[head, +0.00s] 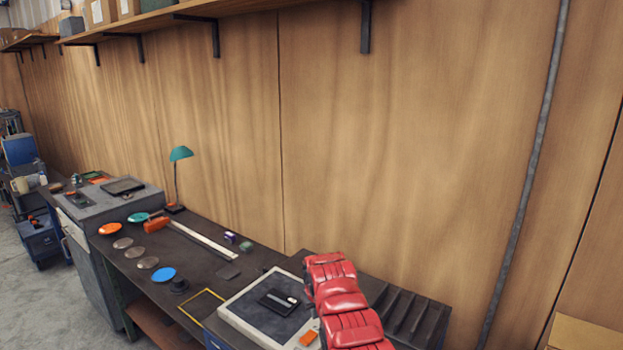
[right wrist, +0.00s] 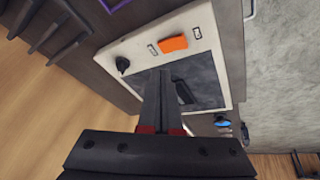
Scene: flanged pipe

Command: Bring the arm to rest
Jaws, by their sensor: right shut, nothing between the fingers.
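My right arm (head: 340,300) is red and rises from the bottom edge of the head view, over the right part of the bench. My right gripper (right wrist: 165,74) shows in the right wrist view, its two dark fingers together with nothing between them. It is in front of a pale-framed device with a dark face (right wrist: 212,72), which also stands on the bench in the head view (head: 232,312). The fingers hide part of that face. I cannot tell the gap between fingers and device. My left gripper is in neither view.
The dark bench (head: 225,252) carries coloured discs such as a blue one (head: 163,274), a long pale bar (head: 205,240) and a green lamp (head: 180,154). A dark slotted rack (head: 410,312) stands right of my arm. A wooden wall and a shelf (head: 180,14) are behind.

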